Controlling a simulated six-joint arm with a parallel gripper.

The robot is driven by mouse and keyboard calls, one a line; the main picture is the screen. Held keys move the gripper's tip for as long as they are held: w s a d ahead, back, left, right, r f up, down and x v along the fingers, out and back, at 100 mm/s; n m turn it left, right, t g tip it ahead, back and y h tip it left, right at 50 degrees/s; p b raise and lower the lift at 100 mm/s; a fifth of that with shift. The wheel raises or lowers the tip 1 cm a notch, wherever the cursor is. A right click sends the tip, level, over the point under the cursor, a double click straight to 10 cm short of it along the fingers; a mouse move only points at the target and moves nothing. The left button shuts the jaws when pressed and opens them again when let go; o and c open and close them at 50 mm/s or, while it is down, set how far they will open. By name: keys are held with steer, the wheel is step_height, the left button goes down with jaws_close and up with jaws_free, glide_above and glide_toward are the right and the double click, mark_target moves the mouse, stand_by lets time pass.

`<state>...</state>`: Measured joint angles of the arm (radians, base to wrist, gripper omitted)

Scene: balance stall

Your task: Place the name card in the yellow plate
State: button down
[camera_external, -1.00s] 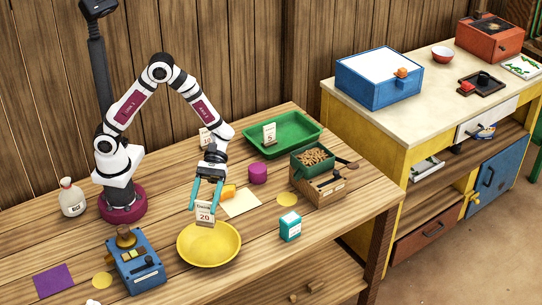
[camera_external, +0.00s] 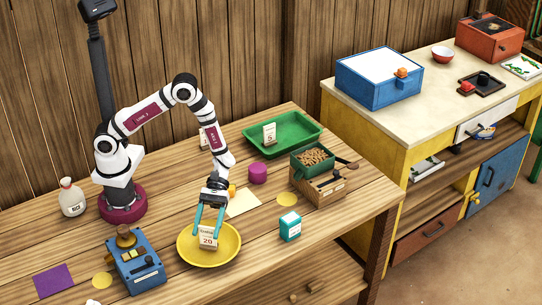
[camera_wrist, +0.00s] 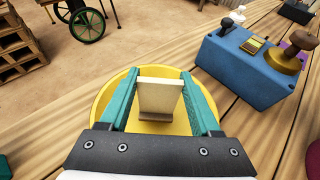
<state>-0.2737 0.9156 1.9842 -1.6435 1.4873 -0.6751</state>
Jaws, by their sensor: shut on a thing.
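The name card (camera_external: 208,239) is a small cream card with dark print and the number 20. My gripper (camera_external: 209,232) has teal fingers and is shut on the card, one finger on each side. The card is upright inside the rim of the yellow plate (camera_external: 188,254); I cannot tell whether its base touches the plate's bottom. In the wrist view the card's plain back (camera_wrist: 158,96) stands between my fingers (camera_wrist: 160,102), with the yellow plate (camera_wrist: 103,96) around and beneath it.
A blue device (camera_external: 138,266) with knobs stands just left of the plate. A teal and white box (camera_external: 290,227) stands to its right.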

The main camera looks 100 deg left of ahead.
jaws_free()
steer(key=shift+r, duration=0.1)
stand_by(0.3)
step_height(320, 180, up, 7)
steer(key=shift+f, duration=0.1)
stand_by(0.4)
